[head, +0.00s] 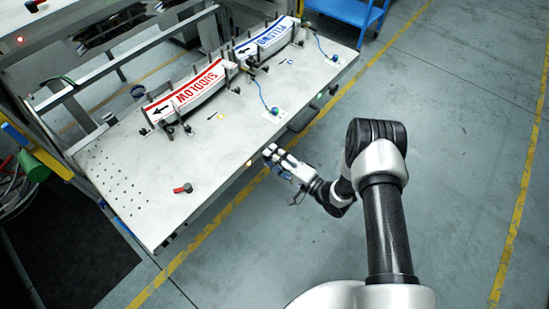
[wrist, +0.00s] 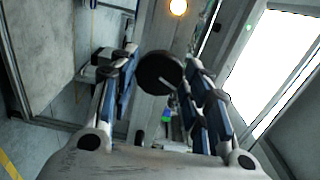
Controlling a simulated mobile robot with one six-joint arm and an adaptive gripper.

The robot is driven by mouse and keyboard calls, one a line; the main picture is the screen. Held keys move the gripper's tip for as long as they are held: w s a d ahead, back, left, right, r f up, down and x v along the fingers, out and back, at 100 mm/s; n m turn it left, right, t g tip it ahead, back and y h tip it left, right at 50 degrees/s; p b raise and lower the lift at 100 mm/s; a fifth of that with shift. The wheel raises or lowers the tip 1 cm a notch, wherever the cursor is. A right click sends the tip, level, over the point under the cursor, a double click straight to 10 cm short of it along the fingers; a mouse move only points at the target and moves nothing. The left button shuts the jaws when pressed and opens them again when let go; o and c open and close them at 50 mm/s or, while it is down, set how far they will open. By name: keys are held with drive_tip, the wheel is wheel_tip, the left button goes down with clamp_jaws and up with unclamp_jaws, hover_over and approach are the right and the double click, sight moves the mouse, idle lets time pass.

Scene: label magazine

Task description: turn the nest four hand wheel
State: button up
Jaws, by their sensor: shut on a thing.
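A dark round hand wheel (wrist: 160,73) shows in the wrist view, between the two fingers of my gripper (wrist: 162,60). The fingers are closed on its rim from both sides. In the head view my gripper (head: 270,153) is at the front edge of the white table (head: 130,170), just right of a glowing amber lamp (head: 249,163). That lamp also shows at the top of the wrist view (wrist: 178,7). The wheel cannot be made out in the head view. No number on the wheel is readable.
On the table stand a red-lettered label magazine (head: 187,95) and a blue-lettered one (head: 264,41). A red-handled part (head: 183,188) lies near the front. A black handle (head: 302,118) sticks out from the front edge. The floor (head: 450,130) to the right is clear.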

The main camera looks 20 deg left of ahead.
idle(0.5)
drive_tip(key=o, duration=1.1)
drive_tip(key=shift+c, duration=0.2)
drive_tip(key=v, duration=1.2)
